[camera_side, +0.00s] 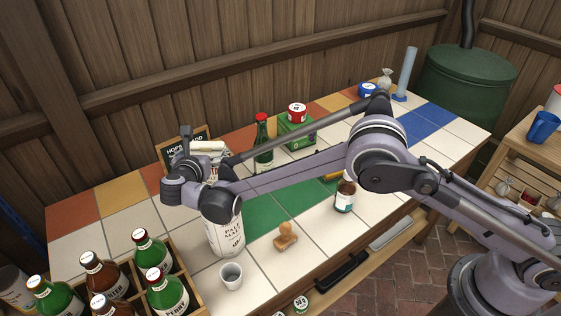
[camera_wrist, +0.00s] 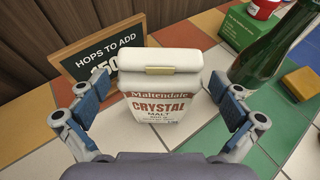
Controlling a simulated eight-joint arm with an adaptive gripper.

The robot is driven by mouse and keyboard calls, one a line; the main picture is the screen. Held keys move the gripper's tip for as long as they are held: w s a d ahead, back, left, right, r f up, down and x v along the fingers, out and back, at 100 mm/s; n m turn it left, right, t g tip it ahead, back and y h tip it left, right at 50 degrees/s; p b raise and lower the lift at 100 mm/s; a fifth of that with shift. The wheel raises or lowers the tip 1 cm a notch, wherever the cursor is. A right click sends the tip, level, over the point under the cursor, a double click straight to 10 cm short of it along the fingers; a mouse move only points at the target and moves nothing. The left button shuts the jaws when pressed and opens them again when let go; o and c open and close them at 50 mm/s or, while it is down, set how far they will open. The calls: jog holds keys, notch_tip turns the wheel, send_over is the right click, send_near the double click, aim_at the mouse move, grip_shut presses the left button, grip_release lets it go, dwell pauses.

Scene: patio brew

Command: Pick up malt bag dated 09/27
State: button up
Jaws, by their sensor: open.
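A white malt bag labelled "Crystal Malt" (camera_wrist: 160,103) stands upright with its top folded and clipped. It is in the middle of the wrist view; no date on it is legible. My gripper (camera_wrist: 151,92) is open, with one blue-padded finger on each side of the bag and gaps on both sides. In the side view the bag's pale top (camera_side: 208,146) shows behind my arm, which hides most of it. A second bag, labelled "Pale Malt" (camera_side: 226,238), stands nearer the front; its date is too small to read.
A "Hops to add" chalkboard (camera_wrist: 95,62) stands close behind the crystal bag at left. A green bottle (camera_wrist: 262,55) and green box (camera_wrist: 238,27) are to its right. In the side view, a bottle crate (camera_side: 188,290), mug (camera_side: 231,275), stamp (camera_side: 286,236) and brown bottle (camera_side: 345,195) occupy the front.

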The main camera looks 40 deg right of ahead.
jog(key=f, duration=0.1)
jog(key=w+d+f, duration=0.1)
jog(key=w+f, duration=0.1)
jog(key=shift+w+d, duration=0.1)
jog(key=shift+d, duration=0.2)
jog(key=c, duration=1.3)
